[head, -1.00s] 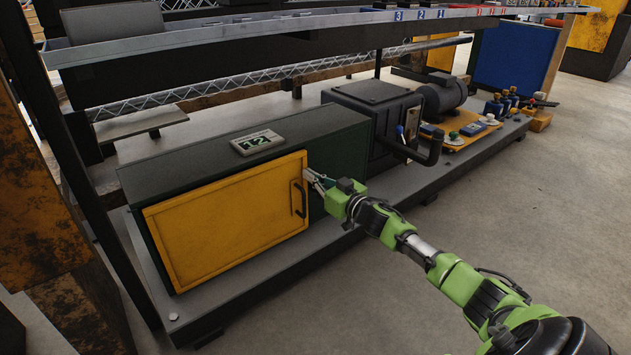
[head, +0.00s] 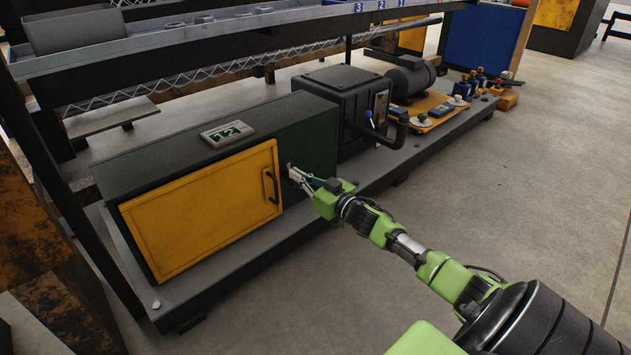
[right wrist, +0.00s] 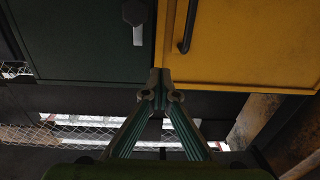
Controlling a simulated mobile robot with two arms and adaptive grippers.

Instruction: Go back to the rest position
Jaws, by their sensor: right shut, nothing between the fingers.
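My right gripper (head: 292,172) is shut and empty. In the head view it stands near the front of the dark green cabinet (head: 318,155), just right of the yellow door (head: 205,212). I cannot tell whether its tips touch the cabinet. The yellow door is closed and has a black handle (head: 270,187). In the right wrist view the closed fingertips (right wrist: 160,85) show in front of the seam between the green panel (right wrist: 80,45) and the yellow door (right wrist: 245,50). My left gripper is not in view.
To the right stand a black box (head: 345,95) with a lever, a motor (head: 410,78) and an orange board with small parts. A long rail (head: 200,35) runs above. The floor at right (head: 520,190) is clear.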

